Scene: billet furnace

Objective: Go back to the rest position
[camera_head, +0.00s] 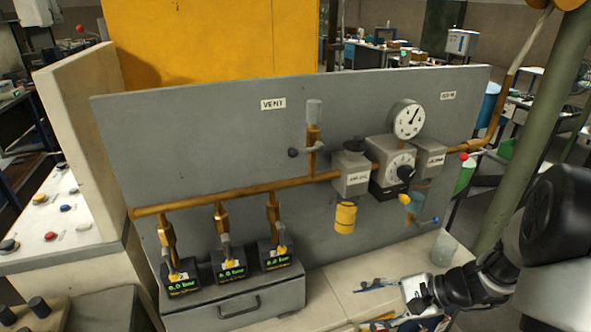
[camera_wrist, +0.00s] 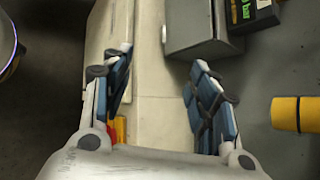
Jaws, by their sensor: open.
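My gripper (camera_head: 372,295) is low at the lower right of the head view, over the pale worktop in front of the grey panel. In the wrist view my gripper (camera_wrist: 162,70) shows its two blue-padded fingers spread wide apart. Only bare pale worktop shows between them, and it holds nothing. My dark arm comes in from the right edge of the head view.
The grey panel (camera_head: 215,130) carries a copper pipe (camera_head: 250,189), valves, a dial gauge (camera_head: 408,119) and a yellow cylinder (camera_head: 345,217). A clear cup (camera_head: 444,249) stands near my gripper. A grey drawer box (camera_head: 235,298) is left. A green post (camera_head: 530,130) rises at right.

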